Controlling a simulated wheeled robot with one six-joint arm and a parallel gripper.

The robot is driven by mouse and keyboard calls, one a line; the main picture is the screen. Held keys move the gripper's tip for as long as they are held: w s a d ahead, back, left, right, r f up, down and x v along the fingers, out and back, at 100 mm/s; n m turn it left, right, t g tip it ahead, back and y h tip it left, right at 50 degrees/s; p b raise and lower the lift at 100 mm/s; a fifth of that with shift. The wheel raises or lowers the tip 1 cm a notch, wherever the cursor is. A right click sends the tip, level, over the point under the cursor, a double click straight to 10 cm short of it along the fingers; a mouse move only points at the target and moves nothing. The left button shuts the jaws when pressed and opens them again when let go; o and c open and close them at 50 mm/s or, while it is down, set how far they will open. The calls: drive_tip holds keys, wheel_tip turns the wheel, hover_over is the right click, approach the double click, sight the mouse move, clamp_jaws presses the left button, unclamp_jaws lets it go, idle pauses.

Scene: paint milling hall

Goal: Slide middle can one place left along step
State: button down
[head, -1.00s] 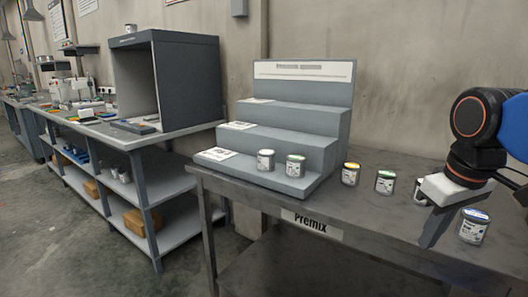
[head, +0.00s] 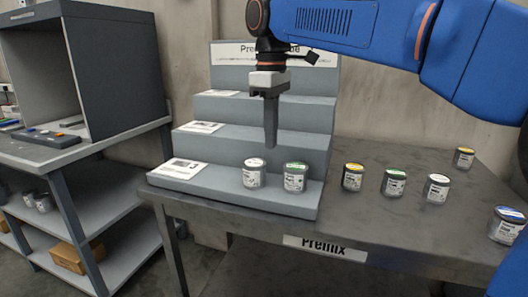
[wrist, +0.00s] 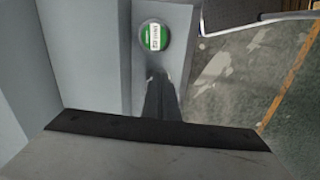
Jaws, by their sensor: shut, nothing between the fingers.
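Two small cans stand upright on the lowest step of the grey stepped rack (head: 245,200). The left one is a can with a pale lid (head: 254,174); the right one is a green-lidded can (head: 295,178), with a small gap between them. My gripper (head: 271,146) points down, shut and empty, its tip above and between the two cans in the head view. In the wrist view the green lid (wrist: 154,36) shows just beyond the dark fingers (wrist: 160,90); the pale-lidded can is not visible there. I cannot tell whether the fingers touch anything.
Placards lie at the left ends of the steps, one on the lowest step (head: 178,170). Bare step lies between it and the pale-lidded can. Several cans, including a yellow-lidded one (head: 353,178), stand on the dark table (head: 400,222) to the right.

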sight(254, 173)
wheel_tip(254, 173, down, 9)
drive_tip(key=shift+f, duration=0.2)
idle(0.3)
drive_tip(key=w+a, duration=0.1)
drive_tip(key=a, duration=0.2)
drive_tip(key=w+a, duration=0.1)
drive_tip(key=a, duration=0.2)
drive_tip(key=w+a, duration=0.2)
drive_tip(key=a, duration=0.1)
drive_tip(key=shift+a, duration=0.3)
